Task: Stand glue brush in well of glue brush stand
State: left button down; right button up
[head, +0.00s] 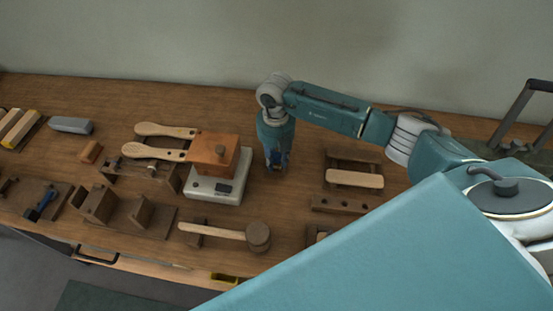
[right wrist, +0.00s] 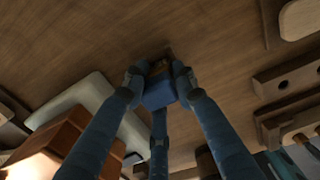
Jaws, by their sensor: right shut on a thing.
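My right gripper (head: 277,168) points down over the bench, just right of the small scale. Its blue fingers are closed around a small brownish thing (right wrist: 160,67), which shows between the fingertips in the right wrist view. Most of this thing is hidden by the fingers, so I cannot tell for sure that it is the glue brush. A dark wooden block with round wells (head: 345,205) lies to the right of the gripper and may be the glue brush stand; it also shows at the right of the right wrist view (right wrist: 285,83). The gripper is apart from it. My left gripper is not in view.
A white scale (head: 216,190) with an orange-brown block (head: 214,152) stands close left of the gripper. A mallet (head: 257,236) lies in front. A rack with a pale wooden piece (head: 354,179) is at right. Bare bench (head: 300,185) lies between gripper and well block.

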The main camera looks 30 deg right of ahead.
jog(key=shift+s+f, duration=0.4)
jog(key=shift+f, duration=0.1)
jog(key=o, duration=1.1)
jog(key=shift+o, duration=0.4)
jog(key=shift+w+f, duration=0.1)
jog(key=o, duration=0.7)
jog(key=shift+w, duration=0.2)
jog(key=shift+w+r, duration=0.1)
jog(key=shift+r, duration=0.2)
